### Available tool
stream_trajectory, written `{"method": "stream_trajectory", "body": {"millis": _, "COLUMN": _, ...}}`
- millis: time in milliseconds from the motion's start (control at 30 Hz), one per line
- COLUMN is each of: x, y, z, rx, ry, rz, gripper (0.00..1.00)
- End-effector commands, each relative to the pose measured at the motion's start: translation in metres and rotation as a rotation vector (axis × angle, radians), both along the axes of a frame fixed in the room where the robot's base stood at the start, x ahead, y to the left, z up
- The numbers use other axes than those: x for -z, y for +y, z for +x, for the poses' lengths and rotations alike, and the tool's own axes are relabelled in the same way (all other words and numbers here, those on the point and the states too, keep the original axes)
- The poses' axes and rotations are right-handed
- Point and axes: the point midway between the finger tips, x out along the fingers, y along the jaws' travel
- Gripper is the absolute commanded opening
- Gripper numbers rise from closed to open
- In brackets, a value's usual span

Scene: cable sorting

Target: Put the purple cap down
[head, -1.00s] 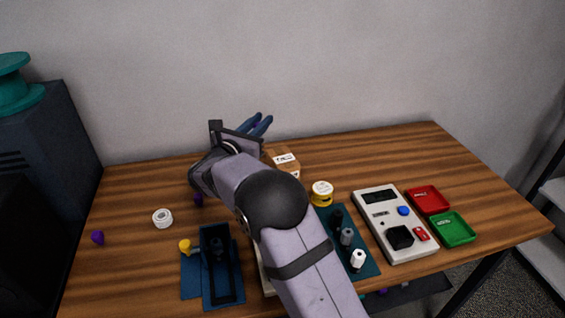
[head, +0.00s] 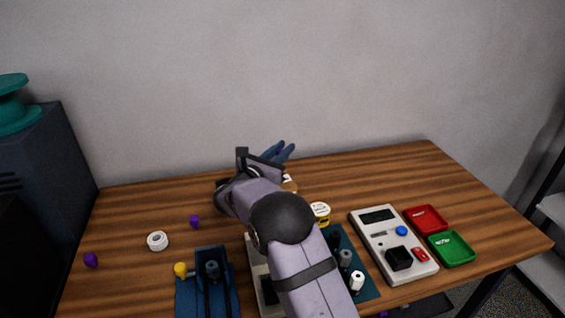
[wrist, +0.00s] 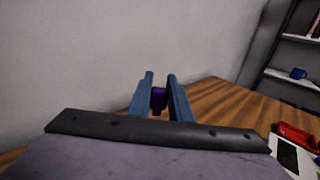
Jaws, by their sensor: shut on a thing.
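A purple cap (wrist: 159,98) sits between the two blue fingers of my gripper (wrist: 160,82) in the wrist view. The gripper is shut on it. In the head view, my gripper (head: 281,151) is raised at the back of the table, its blue fingers seen against the wall. The held cap is mostly hidden there by the fingers. Two other purple things that look like caps lie on the wooden table (head: 130,210): one at the far left (head: 91,260) and one left of my arm (head: 195,221).
A white roll (head: 157,241) lies at left, near a blue holder (head: 205,295) and a yellow-topped piece (head: 181,270). A yellow-and-white round container (head: 320,211), a grey device (head: 398,262), a red tray (head: 424,220) and a green tray (head: 451,248) are at right. The back right tabletop is clear.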

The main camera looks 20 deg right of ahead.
Motion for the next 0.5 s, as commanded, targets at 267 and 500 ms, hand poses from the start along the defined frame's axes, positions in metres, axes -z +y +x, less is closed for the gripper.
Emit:
{"method": "stream_trajectory", "body": {"millis": 267, "x": 0.008, "y": 0.000, "z": 0.000, "rx": 0.000, "ry": -0.001, "rz": 0.001, "gripper": 0.00}}
{"method": "stream_trajectory", "body": {"millis": 500, "x": 0.032, "y": 0.000, "z": 0.000, "rx": 0.000, "ry": 0.002, "rz": -0.002, "gripper": 0.00}}
